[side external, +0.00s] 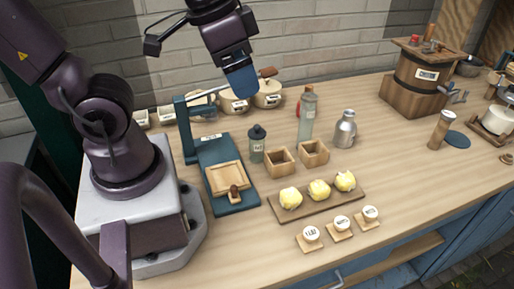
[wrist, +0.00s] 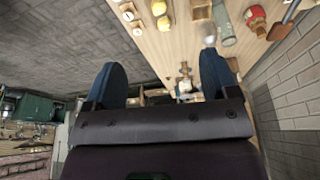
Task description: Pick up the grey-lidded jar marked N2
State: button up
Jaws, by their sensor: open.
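A small grey-green jar with a dark grey lid (side external: 257,146) stands upright on the wooden worktop, right of the blue press stand. It has a pale label, too small to read as N2. My gripper (side external: 241,88) is raised above and behind this jar, near the back wall, apart from it. In the wrist view my gripper (wrist: 161,78) shows two blue fingers spread wide with nothing held between them. I cannot pick out the jar for certain in the wrist view.
Two small open wooden boxes (side external: 281,162) stand just right of the jar. A tall bottle (side external: 307,118) and a metal jug (side external: 345,131) stand behind them. A board (side external: 325,203) with yellow lumps lies in front. Round crocks (side external: 267,95) line the wall.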

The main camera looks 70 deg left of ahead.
notch_tip(320, 180, down, 10)
jog(key=w+m+g+y, duration=0.1)
jog(key=m+g+y, duration=0.2)
jog(key=g, duration=0.3)
jog(key=m+t+y, duration=0.2)
jog(key=m+y, duration=1.2)
jog(key=y, duration=0.1)
send_over(260, 139)
jog(key=d, duration=0.4)
notch_tip(260, 139, down, 9)
notch_tip(260, 139, down, 6)
jog(key=shift+w+d+f, duration=0.1)
jog(key=shift+f, duration=0.1)
jog(key=shift+a+f, duration=0.2)
jog(key=shift+a, duration=0.15)
jog(key=a, duration=0.4)
jog(key=shift+a, duration=0.2)
jog(key=shift+c, duration=0.2)
